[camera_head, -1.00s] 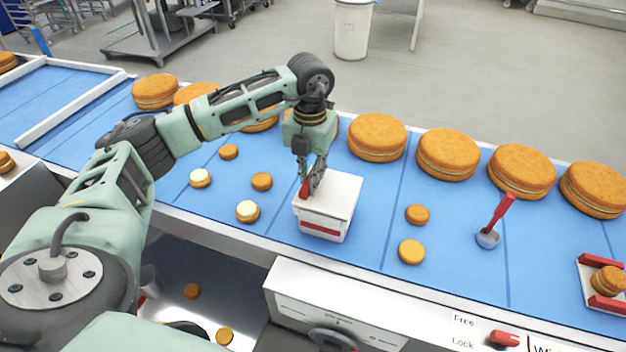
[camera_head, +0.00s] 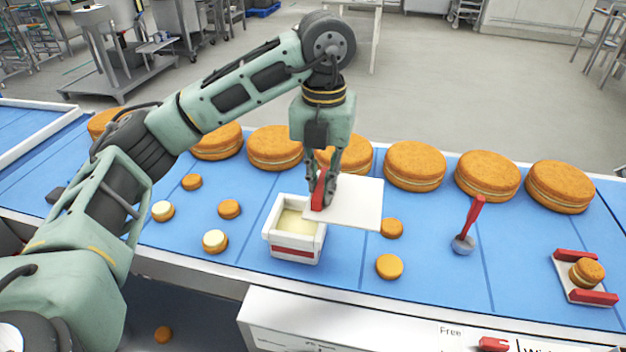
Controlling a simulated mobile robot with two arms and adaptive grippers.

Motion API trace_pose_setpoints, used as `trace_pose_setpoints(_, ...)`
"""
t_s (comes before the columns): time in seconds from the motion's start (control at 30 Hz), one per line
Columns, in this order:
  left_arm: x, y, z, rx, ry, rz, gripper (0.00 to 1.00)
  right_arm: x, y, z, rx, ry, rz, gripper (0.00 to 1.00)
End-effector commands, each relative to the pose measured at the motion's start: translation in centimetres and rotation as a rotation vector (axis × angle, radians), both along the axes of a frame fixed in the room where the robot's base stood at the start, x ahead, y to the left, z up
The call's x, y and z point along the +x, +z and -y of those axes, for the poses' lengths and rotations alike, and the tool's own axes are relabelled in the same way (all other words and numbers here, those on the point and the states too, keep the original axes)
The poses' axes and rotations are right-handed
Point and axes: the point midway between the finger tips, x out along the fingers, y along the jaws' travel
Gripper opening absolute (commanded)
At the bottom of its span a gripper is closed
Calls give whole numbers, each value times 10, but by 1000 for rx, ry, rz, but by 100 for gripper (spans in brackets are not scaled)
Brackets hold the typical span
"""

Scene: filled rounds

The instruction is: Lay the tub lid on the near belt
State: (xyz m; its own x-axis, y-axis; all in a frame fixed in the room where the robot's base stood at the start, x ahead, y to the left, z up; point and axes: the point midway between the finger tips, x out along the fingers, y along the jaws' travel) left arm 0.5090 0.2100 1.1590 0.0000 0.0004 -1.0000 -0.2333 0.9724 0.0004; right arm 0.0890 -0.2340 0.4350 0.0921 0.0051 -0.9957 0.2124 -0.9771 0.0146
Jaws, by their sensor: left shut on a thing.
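The white tub lid (camera_head: 357,203) is a flat square plate with a red handle (camera_head: 318,192) at its left side. My left gripper (camera_head: 328,190) is shut on that handle and holds the lid up, to the right of and partly over the tub. The tub (camera_head: 294,253) is white with a red stripe and stands open on the blue near belt (camera_head: 340,268). Pale cream filling (camera_head: 296,223) shows inside it. My right gripper is not in view.
Large filled rounds (camera_head: 415,166) line the belt's far side. Small rounds (camera_head: 389,266) lie around the tub. A red-handled scoop (camera_head: 463,243) stands to the right, and a white tray with red bars (camera_head: 588,297) holds a small round. Bare belt lies between scoop and tray.

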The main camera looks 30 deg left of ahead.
Motion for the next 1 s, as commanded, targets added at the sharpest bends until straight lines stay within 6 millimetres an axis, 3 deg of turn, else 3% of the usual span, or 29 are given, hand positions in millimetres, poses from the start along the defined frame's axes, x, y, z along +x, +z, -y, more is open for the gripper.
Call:
trace_pose_setpoints(0.53,0,42,0,-1,1,0,0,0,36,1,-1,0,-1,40)
trace_pose_setpoints(1.0,-2,38,0,1,-57,1,0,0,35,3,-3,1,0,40)
